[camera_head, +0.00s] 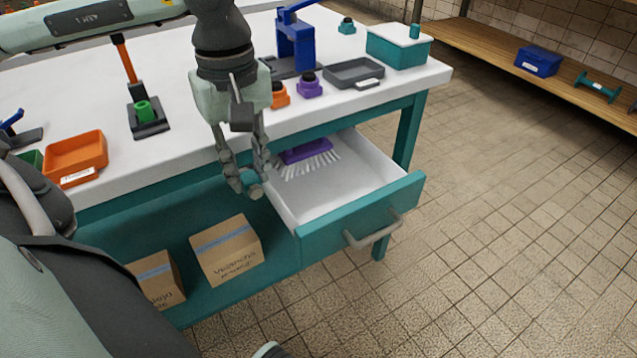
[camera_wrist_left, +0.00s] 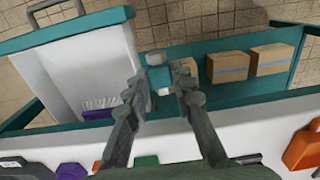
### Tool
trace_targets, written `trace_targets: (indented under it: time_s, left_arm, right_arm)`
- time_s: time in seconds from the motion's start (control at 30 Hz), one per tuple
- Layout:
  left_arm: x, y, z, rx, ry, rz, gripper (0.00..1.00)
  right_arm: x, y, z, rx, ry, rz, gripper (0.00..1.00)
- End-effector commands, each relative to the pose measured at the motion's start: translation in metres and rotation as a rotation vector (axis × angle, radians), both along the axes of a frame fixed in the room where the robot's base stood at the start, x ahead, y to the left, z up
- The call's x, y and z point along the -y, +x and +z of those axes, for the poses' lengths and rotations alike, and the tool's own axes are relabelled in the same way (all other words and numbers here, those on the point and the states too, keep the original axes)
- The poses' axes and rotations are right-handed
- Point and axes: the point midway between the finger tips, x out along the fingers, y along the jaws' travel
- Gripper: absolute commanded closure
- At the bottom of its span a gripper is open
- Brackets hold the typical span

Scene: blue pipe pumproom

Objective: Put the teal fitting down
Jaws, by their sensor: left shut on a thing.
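My left gripper (camera_head: 246,184) is shut on the small teal fitting (camera_head: 257,191) and holds it at the left side of the open drawer, in front of the table edge. In the left wrist view the fitting (camera_wrist_left: 158,76) shows teal with pale grey parts between the two fingertips (camera_wrist_left: 161,82). The fingers partly hide it. The open drawer (camera_head: 362,213) is beside it on the right, with a purple brush (camera_head: 305,152) inside at the back. My right gripper is not in view.
The white table (camera_head: 190,160) carries an orange tray (camera_head: 76,157), a grey tray (camera_head: 354,72), a teal box (camera_head: 398,47) and a blue press (camera_head: 294,42). The drawer's front part is bare.

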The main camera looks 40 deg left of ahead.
Motion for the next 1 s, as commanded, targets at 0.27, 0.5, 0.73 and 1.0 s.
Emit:
trace_targets:
  time_s: [0.27,0.5,0.73,1.0]
  left_arm:
    - [0.015,0.022,-0.021,0.011,-0.005,-0.028,1.00]
    - [0.014,0.085,-0.020,0.009,-0.006,-0.027,1.00]
    - [0.012,0.145,-0.021,0.007,-0.003,-0.026,1.00]
    - [0.010,0.179,-0.023,0.006,0.001,-0.026,1.00]
  right_arm:
    - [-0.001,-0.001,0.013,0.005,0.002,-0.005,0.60]
    - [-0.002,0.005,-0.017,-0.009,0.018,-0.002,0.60]
    - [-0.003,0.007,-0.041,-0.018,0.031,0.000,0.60]
    - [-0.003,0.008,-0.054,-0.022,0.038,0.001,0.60]
